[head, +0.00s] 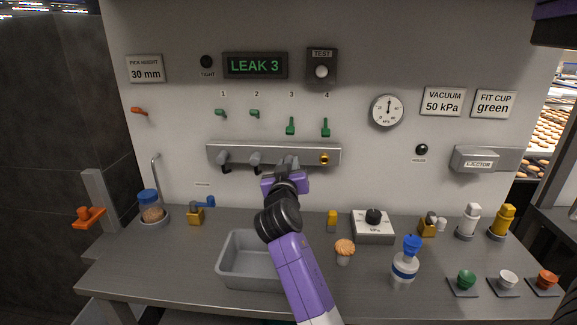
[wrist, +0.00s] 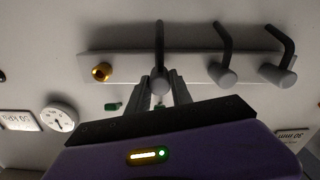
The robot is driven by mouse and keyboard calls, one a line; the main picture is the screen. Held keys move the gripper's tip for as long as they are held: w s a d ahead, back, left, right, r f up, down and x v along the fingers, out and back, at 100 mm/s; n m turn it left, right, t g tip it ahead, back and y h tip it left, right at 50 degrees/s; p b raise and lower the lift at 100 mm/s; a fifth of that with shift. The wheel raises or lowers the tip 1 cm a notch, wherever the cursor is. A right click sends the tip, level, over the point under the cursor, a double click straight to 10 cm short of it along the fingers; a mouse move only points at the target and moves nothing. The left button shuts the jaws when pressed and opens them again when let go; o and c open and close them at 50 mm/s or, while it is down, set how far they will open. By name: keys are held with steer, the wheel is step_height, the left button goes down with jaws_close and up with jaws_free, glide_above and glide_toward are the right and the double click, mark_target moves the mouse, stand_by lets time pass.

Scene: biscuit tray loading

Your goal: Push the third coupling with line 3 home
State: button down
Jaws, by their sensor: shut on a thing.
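The grey manifold rail (head: 215,153) runs along the wall panel. The third coupling (wrist: 159,83) is a grey plug at the rail with dark line 3 (wrist: 159,45) on it; in the head view my gripper (head: 289,171) mostly hides it. In the wrist view my gripper (wrist: 161,88) has a finger on each side of this coupling and is shut on it. Whether the coupling is fully seated cannot be told. The display (head: 255,65) reads "LEAK 3". Green valve handle 3 (head: 290,126) points down.
Couplings one (head: 224,156) and two (head: 255,160) sit left of my gripper with their dark lines. A bare brass port (head: 324,158) is at the right, under number 4. A grey tray (head: 225,268) and a blue-capped bottle (head: 404,266) stand on the counter below.

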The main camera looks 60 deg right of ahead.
steer(key=shift+b+x, duration=0.55)
steer(key=shift+x, duration=0.55)
steer(key=c, duration=1.1)
jaws_free()
steer(key=shift+c, duration=0.2)
steer(key=b+v, duration=0.1)
steer(key=v, duration=0.6)
steer(key=shift+a, duration=0.4)
steer(key=shift+s, duration=0.15)
steer(key=shift+r, duration=0.1)
